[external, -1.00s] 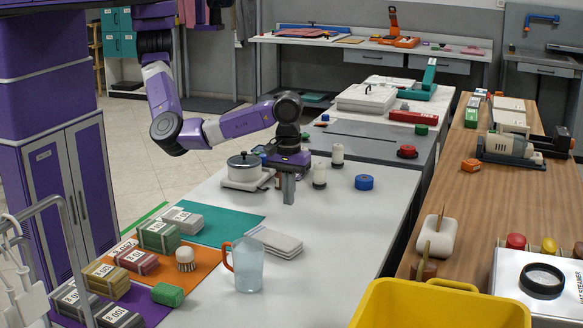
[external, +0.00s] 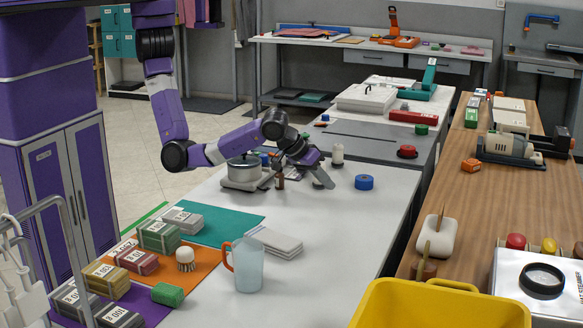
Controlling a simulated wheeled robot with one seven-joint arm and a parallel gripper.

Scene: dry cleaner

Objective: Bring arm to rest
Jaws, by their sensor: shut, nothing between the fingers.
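My arm reaches from the left over the white table (external: 330,258). My gripper (external: 322,180) is at its end, tilted down and to the right, just above the table top. The gripper looks empty and its fingers are together. It is right of the lidded metal pot (external: 243,167) on its pale base and left of the blue roll (external: 364,182). A white spool-like item (external: 337,154) stands behind the gripper. The other white spool beside it is hidden by the gripper now.
In front are folded grey cloths (external: 276,241), a clear jug (external: 247,266) with an orange handle, a brush (external: 185,258) and labelled bundles (external: 159,236) on coloured mats. A yellow bin (external: 440,305) stands at front right. The table's middle right is clear.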

